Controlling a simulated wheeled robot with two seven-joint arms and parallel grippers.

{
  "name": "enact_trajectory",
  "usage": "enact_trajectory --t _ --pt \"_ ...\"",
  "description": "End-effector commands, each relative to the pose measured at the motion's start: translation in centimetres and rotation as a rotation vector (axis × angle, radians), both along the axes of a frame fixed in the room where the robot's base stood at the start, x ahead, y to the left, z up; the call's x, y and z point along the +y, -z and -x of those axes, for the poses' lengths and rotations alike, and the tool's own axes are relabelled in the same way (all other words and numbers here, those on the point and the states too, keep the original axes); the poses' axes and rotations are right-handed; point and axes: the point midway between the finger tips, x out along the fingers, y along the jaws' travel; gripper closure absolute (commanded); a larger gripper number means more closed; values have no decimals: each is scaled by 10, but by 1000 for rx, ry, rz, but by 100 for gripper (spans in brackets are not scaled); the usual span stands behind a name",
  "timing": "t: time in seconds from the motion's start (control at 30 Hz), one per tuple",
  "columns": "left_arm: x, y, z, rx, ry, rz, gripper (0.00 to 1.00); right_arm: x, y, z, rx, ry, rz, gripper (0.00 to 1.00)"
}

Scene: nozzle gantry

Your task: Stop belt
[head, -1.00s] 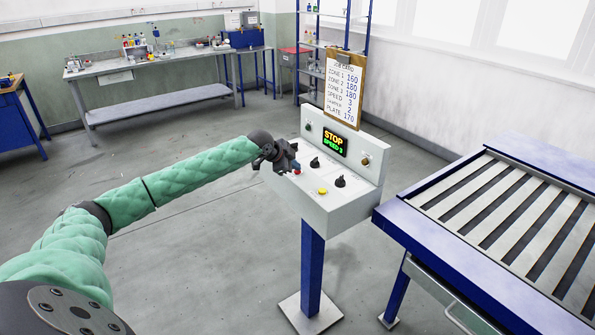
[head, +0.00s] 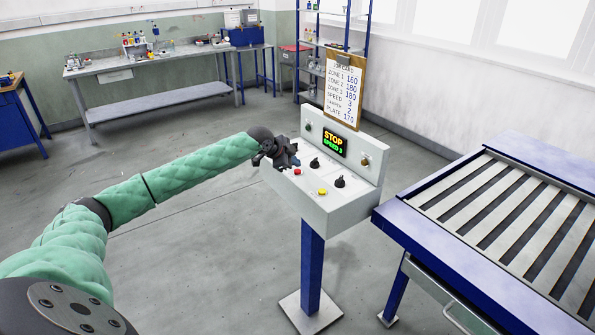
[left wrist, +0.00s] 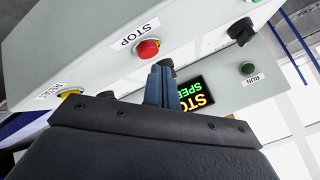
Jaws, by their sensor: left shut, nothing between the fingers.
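The control box (head: 325,205) stands on a blue post. Its red stop button (head: 297,172) is uncovered on the top face, and it also shows in the left wrist view (left wrist: 147,48) beside a STOP label. The display (head: 334,142) reads STOP in orange and SPEED 3 in green. My left gripper (head: 294,160) is shut and empty, just behind and above the red button, apart from it. In the left wrist view its fingers (left wrist: 162,84) are together, near the button and in front of the display. My right gripper is out of view.
A yellow button (head: 322,191) and two black knobs (head: 315,162) sit near the red one. A job card (head: 343,92) on a clipboard stands behind the box. The slatted conveyor (head: 490,220) is to the right. The floor on the left is open.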

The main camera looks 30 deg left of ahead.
Motion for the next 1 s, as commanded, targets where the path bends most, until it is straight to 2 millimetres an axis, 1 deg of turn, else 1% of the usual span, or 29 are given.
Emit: enact_trajectory --t 0.17,0.63,0.73,1.0 --pt "0 -10 0 -1 -1 0 100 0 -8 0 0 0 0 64" --pt "0 -48 0 -1 0 0 100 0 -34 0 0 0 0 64" --pt "0 -51 0 -1 0 0 100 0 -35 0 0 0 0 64" --pt "0 -50 0 0 0 0 100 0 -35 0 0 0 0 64"
